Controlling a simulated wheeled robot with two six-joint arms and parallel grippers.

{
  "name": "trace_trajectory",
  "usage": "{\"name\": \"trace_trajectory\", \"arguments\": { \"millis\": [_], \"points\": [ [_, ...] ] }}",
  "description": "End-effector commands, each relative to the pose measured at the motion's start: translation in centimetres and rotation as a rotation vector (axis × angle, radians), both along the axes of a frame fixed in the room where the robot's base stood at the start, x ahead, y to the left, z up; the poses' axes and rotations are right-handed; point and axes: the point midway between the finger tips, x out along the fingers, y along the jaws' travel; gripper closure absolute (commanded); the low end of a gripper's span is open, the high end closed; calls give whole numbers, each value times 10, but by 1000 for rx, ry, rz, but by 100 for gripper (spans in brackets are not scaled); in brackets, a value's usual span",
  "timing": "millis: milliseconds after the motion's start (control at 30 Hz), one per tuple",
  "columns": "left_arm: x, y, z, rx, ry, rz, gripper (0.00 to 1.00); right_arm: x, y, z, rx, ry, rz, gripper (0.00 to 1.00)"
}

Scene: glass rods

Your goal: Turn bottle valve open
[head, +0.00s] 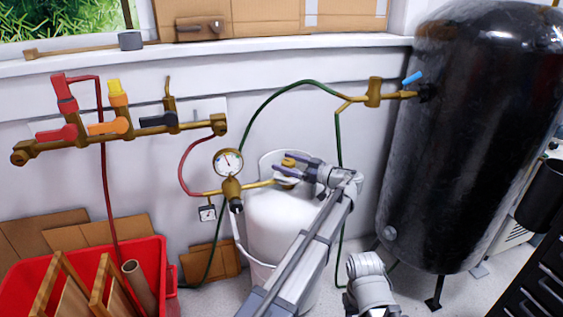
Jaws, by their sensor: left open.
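The white gas bottle (268,222) stands on the floor in the middle of the head view, below the wall pipes. Its brass valve (288,181) is at the top, joined by a brass pipe to the regulator with a round gauge (229,162). My left gripper (284,164) is at the valve, its dark fingers pointing left and spread apart. The fingers overlap the valve in the picture, and I cannot tell whether they touch it. My left arm covers the right side of the bottle. My right gripper is not in view.
A large black tank (470,150) with a blue-handled valve (412,78) stands at the right. A brass manifold (120,138) with coloured handles is on the left wall. A green hose (262,104) arches above the bottle. A red crate (155,265) stands lower left.

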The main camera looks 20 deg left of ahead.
Motion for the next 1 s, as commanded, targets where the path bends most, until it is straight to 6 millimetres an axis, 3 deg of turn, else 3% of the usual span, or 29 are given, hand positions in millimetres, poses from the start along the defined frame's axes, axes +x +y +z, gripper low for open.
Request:
{"name": "trace_trajectory", "arguments": {
  "millis": [100,333,1000],
  "points": [
    [-5,-22,0,0,0,-3,11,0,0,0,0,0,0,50],
    [-11,-49,0,0,0,-2,11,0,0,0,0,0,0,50],
    [-14,-55,0,0,0,0,11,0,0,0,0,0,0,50]
  ]
}}
